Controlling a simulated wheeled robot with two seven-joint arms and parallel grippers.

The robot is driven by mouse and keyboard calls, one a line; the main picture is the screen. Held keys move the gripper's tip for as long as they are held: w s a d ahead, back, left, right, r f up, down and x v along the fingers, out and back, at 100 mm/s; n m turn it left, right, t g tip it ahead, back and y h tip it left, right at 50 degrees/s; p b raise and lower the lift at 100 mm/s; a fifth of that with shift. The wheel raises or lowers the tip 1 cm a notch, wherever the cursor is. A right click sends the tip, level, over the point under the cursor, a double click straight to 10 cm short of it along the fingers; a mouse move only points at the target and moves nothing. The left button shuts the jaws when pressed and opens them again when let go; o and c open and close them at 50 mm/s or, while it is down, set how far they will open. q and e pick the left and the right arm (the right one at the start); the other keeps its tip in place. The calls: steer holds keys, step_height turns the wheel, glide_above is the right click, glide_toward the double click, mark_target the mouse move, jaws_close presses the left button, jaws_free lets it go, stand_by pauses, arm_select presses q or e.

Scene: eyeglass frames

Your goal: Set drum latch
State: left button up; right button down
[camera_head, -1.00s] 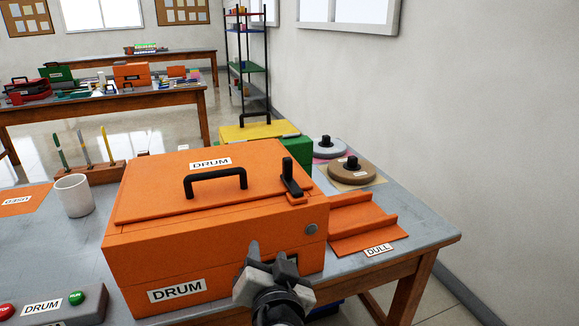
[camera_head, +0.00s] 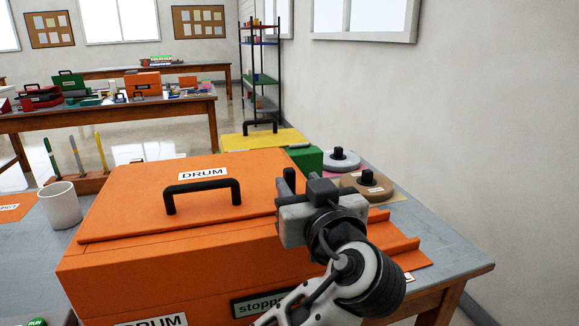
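The orange drum box (camera_head: 150,250) stands on the grey table with its lid (camera_head: 130,205) down. A black handle (camera_head: 203,192) and a DRUM label are on the lid. The gripper and wrist hide most of this spot, so finger opening and contact are unclear. A partly covered sign reading "stopp…" (camera_head: 258,303) is on the box's front. My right gripper is out of view.
An orange tray (camera_head: 399,243) lies right of the box, partly behind my arm. Brown (camera_head: 367,184) and grey (camera_head: 342,159) discs with black knobs stand behind it. A white mug (camera_head: 60,205) is at the left. The wall borders the right.

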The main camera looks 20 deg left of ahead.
mark_target(291, 173)
arm_select(q)
steer(key=x, duration=0.6)
steer(key=shift+w+a, duration=0.1)
steer(key=shift+c, duration=0.3)
jaws_close()
